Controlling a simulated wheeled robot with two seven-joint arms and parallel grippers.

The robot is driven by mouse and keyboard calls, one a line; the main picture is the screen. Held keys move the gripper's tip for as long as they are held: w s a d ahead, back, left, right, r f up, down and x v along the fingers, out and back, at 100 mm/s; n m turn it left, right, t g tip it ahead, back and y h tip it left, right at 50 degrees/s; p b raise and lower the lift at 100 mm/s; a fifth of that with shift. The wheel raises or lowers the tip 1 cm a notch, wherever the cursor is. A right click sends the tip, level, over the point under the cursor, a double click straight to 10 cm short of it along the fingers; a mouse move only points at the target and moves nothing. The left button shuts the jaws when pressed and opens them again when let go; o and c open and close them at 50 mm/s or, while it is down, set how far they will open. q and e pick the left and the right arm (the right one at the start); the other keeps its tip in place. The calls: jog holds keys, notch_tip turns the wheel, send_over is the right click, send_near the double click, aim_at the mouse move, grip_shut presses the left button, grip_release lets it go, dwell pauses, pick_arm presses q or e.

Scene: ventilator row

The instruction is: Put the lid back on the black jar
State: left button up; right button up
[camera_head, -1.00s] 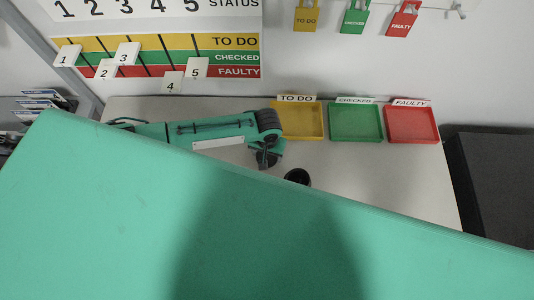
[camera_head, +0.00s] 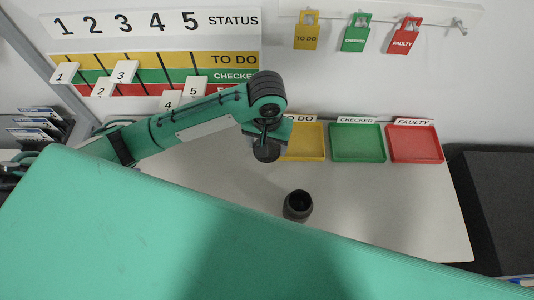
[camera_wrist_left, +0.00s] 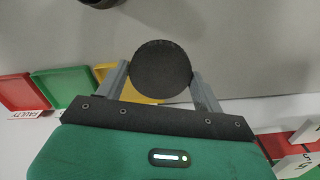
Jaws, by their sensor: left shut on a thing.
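The black jar (camera_head: 298,206) stands upright on the light table with its dark round mouth uncovered. Its edge also shows at the top of the left wrist view (camera_wrist_left: 100,2). My left gripper (camera_head: 268,138) is shut on the round black lid (camera_head: 266,152). In the left wrist view the lid (camera_wrist_left: 161,70) is a dark disc between the two grey fingers. The lid is apart from the jar, held above the table, up and left of the jar in the head view. My right gripper is not in view.
Yellow (camera_head: 303,142), green (camera_head: 357,143) and red (camera_head: 415,144) trays stand at the table's back, the yellow one close behind the lid. A status board (camera_head: 155,55) and hanging tags (camera_head: 354,33) are on the wall. The table (camera_head: 390,200) around the jar is clear.

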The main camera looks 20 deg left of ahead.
pick_arm(q)
jog(key=shift+r, duration=0.45)
jog(key=w+a+r+b, duration=0.1)
jog(key=a+r, duration=0.3)
jog(key=a, duration=0.4)
jog(key=shift+w+a+r, duration=0.3)
jog(key=shift+w+a, duration=0.05)
jog(key=shift+a, duration=0.05)
